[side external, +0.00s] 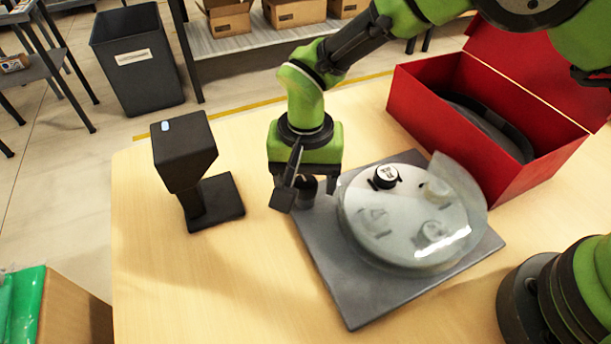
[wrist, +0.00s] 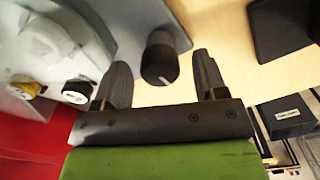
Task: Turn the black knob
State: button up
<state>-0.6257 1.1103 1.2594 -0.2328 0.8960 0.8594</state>
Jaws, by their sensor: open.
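The black knob (wrist: 159,58) is a short dark cylinder with a pale mark on its top. In the wrist view it appears between the two fingers of my gripper (wrist: 163,80), with a gap on each side. In the side view the knob (side external: 306,191) is partly hidden by my gripper (side external: 309,196), which points down over it. My gripper is open and holds nothing. The knob stands at the left corner of a grey base plate (side external: 345,307). I cannot tell exactly how far down the fingers reach beside it.
A round pale turntable (side external: 385,252) under a clear cover sits on the plate, carrying several small items, one black-sided with a white top (side external: 385,176). A black scanner-like stand (side external: 186,160) is left. An open red box (side external: 430,105) stands behind right. The front-left table is clear.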

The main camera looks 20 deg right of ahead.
jog(key=shift+f, duration=0.15)
jog(key=c, duration=0.9)
jog(key=shift+c, duration=0.2)
jog(key=shift+n, duration=0.4)
jog(key=n, duration=0.3)
jog(key=shift+n, duration=0.3)
jog(key=n, duration=0.4)
jog(key=shift+n, duration=0.3)
jog(key=o, duration=0.9)
